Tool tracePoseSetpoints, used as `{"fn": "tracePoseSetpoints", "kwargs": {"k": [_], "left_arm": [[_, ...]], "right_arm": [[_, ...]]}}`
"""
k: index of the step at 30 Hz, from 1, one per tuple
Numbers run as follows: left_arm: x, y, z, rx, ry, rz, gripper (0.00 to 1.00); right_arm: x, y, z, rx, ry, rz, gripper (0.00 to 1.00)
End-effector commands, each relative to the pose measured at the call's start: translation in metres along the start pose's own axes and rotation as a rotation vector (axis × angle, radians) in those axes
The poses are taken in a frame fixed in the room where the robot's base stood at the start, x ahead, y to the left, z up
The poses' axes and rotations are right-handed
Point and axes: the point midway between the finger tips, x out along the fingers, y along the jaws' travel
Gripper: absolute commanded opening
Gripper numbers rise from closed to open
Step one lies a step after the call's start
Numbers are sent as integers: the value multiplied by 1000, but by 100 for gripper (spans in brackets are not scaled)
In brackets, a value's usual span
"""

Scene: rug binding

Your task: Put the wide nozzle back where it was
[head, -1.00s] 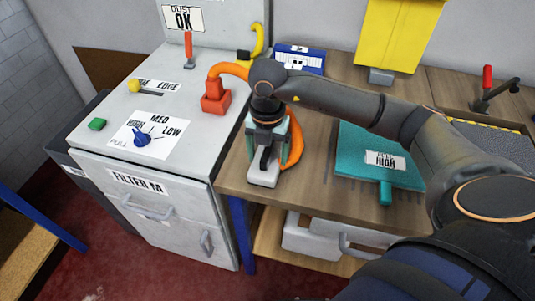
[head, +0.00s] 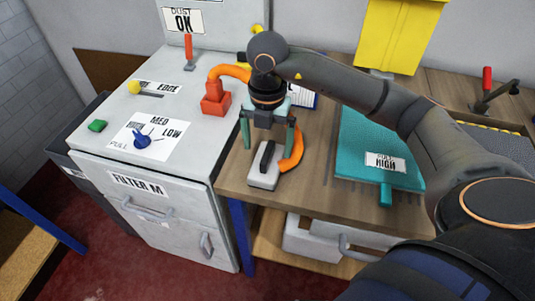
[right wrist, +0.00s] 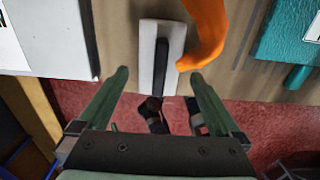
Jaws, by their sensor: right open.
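A pale grey block with an upright black grip (head: 265,177) stands on the wooden bench near its left front edge; I take it to be the wide nozzle, though no label confirms this. It also shows in the right wrist view (right wrist: 147,62), ahead between the fingertips. My right gripper (head: 268,150) is open and empty, above the block and apart from it. An orange hose (head: 291,158) curves down close to the block's right side. My left gripper is not in view.
A grey cabinet (head: 150,200) with a blue dial (head: 142,141) stands left of the bench. A red fitting (head: 215,99) with an orange hose sits on it. A teal panel (head: 375,135) lies to the right.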

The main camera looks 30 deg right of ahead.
Motion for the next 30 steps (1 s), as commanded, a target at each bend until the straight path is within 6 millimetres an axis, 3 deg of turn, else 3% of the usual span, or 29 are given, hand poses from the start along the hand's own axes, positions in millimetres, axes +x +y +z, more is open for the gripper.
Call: {"fn": "tracePoseSetpoints", "kwargs": {"k": [6,10,17,30], "left_arm": [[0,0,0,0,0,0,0],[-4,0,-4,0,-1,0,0],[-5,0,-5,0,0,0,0],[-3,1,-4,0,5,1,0]], "right_arm": [[-49,1,0,-1,-2,5,100],[-64,0,0,1,-2,2,100],[-70,0,0,0,0,0,100],[-64,2,-5,-17,16,4,100]]}}
